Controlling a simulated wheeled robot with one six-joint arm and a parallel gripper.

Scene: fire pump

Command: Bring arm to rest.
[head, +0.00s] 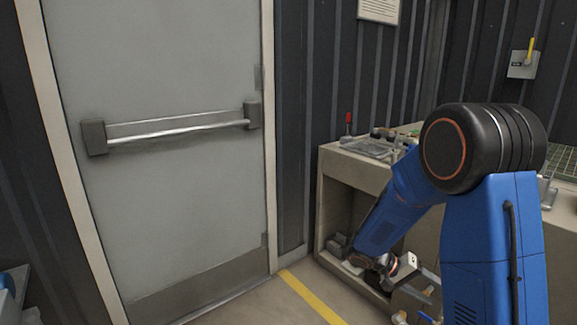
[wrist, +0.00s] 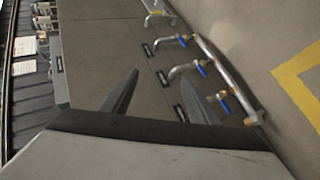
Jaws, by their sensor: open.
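My blue arm reaches down and left in the head view, in front of a concrete-coloured bench (head: 338,162). The end of the arm is low, by the open space under the bench, and its fingers cannot be made out there. In the wrist view my gripper (wrist: 159,76) has its two dark fingers spread apart, with nothing between them. Beyond the fingers is a grey panelled surface (wrist: 100,45). Pipes with blue-handled taps (wrist: 201,67) lie to the right of the fingers.
A grey door (head: 180,180) with a push bar (head: 170,128) is shut at left. A yellow floor line (head: 312,298) runs beside the bench. A red-handled item (head: 348,121) stands on the bench top. A yellow-handled box (head: 523,63) is on the wall.

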